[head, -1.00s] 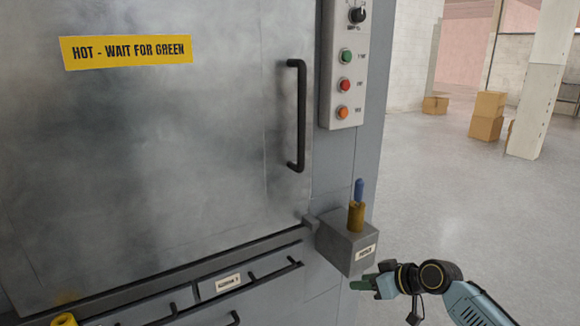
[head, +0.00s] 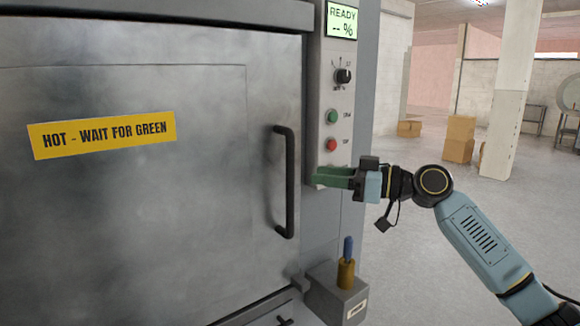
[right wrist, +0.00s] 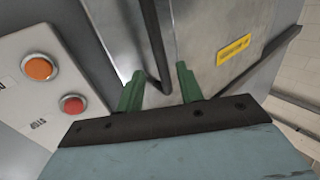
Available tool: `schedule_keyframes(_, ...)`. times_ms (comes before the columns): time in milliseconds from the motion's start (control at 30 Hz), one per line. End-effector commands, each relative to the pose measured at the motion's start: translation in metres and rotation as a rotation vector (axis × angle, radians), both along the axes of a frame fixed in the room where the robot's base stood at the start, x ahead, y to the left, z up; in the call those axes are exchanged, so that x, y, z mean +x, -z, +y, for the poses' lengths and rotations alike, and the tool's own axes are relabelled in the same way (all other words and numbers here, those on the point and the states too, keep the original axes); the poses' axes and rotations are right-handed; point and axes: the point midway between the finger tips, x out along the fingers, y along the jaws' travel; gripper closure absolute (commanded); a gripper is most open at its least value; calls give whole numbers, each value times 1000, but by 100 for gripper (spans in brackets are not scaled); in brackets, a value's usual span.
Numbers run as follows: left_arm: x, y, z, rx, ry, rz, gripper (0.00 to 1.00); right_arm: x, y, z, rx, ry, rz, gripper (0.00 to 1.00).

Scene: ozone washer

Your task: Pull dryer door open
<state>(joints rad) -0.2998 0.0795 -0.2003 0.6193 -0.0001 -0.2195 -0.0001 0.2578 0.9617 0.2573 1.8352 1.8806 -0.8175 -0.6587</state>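The dryer door (head: 200,200) is a steel panel with a yellow "HOT - WAIT FOR GREEN" label (head: 102,135), and it looks shut. Its black vertical bar handle (head: 290,185) is near the door's right edge. My right gripper (head: 322,177) is in front of the control panel, just right of the handle, fingers pointing left. In the right wrist view my right gripper (right wrist: 160,88) has its two green fingers apart and nothing held. The handle (right wrist: 155,45) shows ahead, its lower end between the fingertips in the picture; no contact is visible. My left gripper is out of view.
The control panel (head: 335,105) has a READY display (head: 342,20), a knob (head: 343,76), and green and red buttons. Open floor (head: 410,235) lies to the right.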

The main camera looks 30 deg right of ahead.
Motion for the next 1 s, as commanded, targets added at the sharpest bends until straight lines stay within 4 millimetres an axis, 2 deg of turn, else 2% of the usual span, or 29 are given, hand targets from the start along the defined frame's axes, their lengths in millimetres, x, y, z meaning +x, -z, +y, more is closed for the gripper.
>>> schedule_keyframes(300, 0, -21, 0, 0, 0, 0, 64, 40, -3, 31, 3, 0, -1, 63)
schedule_keyframes(500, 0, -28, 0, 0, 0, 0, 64, 58, -1, 45, 4, 2, 0, 63)
schedule_keyframes(900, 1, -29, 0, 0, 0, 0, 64, 64, 1, 50, 2, 2, 1, 63)
schedule_keyframes(1000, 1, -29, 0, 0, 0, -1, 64, 64, 1, 49, 2, 1, 1, 75)
